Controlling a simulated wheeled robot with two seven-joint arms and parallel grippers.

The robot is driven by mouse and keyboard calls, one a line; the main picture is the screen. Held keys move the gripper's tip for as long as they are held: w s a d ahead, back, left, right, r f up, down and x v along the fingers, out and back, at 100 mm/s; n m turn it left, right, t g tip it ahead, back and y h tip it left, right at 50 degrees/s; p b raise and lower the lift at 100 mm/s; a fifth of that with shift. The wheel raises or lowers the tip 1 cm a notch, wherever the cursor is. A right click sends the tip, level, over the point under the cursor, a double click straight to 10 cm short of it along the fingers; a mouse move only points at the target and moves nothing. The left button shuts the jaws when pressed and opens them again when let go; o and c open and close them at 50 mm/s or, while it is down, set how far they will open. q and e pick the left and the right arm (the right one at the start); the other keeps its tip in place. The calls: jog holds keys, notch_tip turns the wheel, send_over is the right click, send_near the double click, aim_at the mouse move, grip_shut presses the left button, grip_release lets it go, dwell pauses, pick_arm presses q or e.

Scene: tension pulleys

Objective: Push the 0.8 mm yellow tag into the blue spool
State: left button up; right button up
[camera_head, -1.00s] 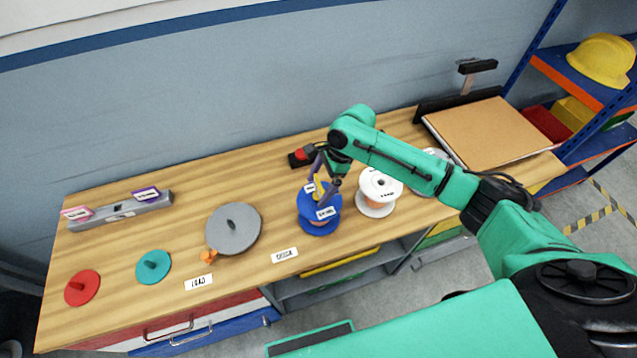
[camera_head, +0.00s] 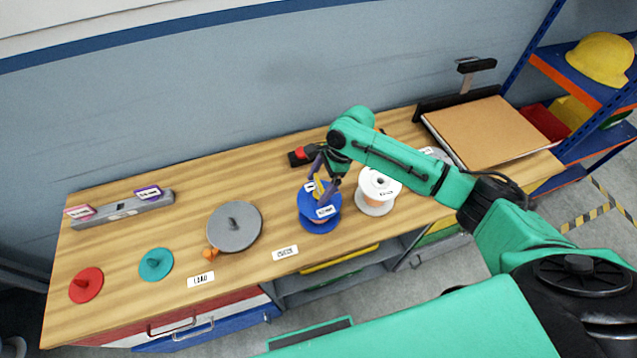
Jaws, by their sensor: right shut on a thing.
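The blue spool (camera_head: 321,222) stands upright on the wooden table, with a white label on its side. My right gripper (camera_head: 319,188) points down at the top of the spool and is shut on the yellow tag (camera_head: 319,187). Only a small bit of yellow shows between the fingers. How deep the tag sits in the spool cannot be told, as the gripper covers that spot. My left gripper is not in view.
A white spool (camera_head: 377,192) stands just right of the blue one. A grey disc (camera_head: 234,227), a teal disc (camera_head: 156,264) and a red disc (camera_head: 86,285) lie to the left. A grey holder (camera_head: 122,209) with tags is at the back left. A red-black object (camera_head: 301,156) lies behind.

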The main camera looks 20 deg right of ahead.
jog(key=shift+f, duration=0.15)
jog(key=shift+f+b, duration=0.4)
jog(key=shift+f, duration=0.65)
jog(key=shift+s+f, duration=0.1)
jog(key=o, duration=1)
jog(key=shift+c, duration=0.2)
